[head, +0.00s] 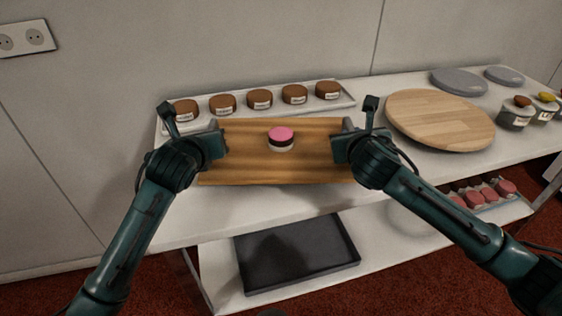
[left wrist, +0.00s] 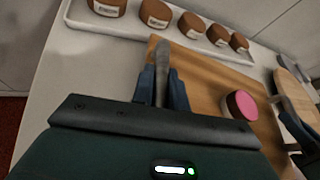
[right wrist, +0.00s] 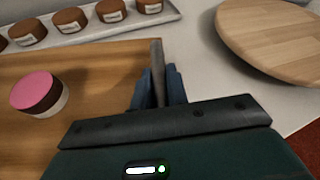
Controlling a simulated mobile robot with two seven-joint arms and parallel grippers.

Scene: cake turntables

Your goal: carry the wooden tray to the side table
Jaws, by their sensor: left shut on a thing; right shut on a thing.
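The wooden tray (head: 240,165) is a brown rectangular board with a grey handle at each end. It is over the front part of the white table, in front of the row of brown cakes. A small pink-topped cake (head: 281,138) stands upright on it. My left gripper (head: 214,140) is shut on the tray's left handle (left wrist: 161,75). My right gripper (head: 348,140) is shut on its right handle (right wrist: 157,70). I cannot tell whether the tray's underside touches the table.
A white tray (head: 206,116) with several brown labelled cakes lies behind. A round wooden turntable (head: 440,118), grey discs (head: 459,81) and jars (head: 515,112) stand to the right. A black tray (head: 297,255) lies on the lower shelf, with pink cakes (head: 489,193) further right.

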